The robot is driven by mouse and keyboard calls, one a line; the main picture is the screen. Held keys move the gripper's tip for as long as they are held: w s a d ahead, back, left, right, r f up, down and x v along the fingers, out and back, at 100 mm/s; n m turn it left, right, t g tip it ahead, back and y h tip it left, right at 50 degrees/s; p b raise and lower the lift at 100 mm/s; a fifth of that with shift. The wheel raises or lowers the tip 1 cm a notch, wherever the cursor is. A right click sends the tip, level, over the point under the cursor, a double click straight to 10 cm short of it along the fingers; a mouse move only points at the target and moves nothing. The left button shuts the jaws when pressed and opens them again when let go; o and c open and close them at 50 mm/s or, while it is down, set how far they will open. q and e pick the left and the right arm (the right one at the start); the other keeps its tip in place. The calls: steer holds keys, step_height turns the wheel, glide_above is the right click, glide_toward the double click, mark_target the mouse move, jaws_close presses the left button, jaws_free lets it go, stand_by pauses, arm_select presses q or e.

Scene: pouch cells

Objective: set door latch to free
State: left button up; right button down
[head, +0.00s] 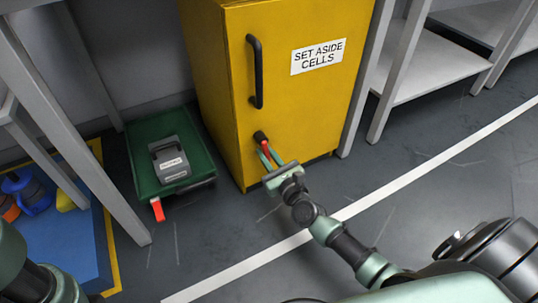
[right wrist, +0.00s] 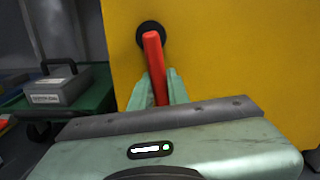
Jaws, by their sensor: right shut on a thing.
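The yellow cabinet door (head: 292,105) is closed and carries a sign (head: 318,57) reading "SET ASIDE CELLS". The red latch lever (head: 265,147) sits low on the door, below the black door handle (head: 256,72). In the right wrist view the red lever (right wrist: 153,58) hangs from a round black hub (right wrist: 150,33), close to upright with a slight tilt. My right gripper (head: 268,157) is shut on the lever, its pale green fingers on both sides in the right wrist view (right wrist: 159,88). The fingers hide part of the lever. My left gripper is out of view; only its arm shows.
A green cart (head: 139,165) with a grey handled case (head: 170,163) and a red tab (head: 158,209) stands left of the cabinet. A blue mat (head: 72,240) with coloured items lies further left. Grey shelving (head: 425,75) stands at right. The floor before the cabinet is clear.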

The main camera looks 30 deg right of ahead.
steer(key=shift+a+f, duration=0.1)
steer(key=shift+a, duration=0.05)
steer(key=shift+a+m, duration=0.15)
steer(key=shift+m, duration=0.35)
steer(key=c, duration=1.4)
jaws_free()
steer(key=shift+o, duration=0.2)
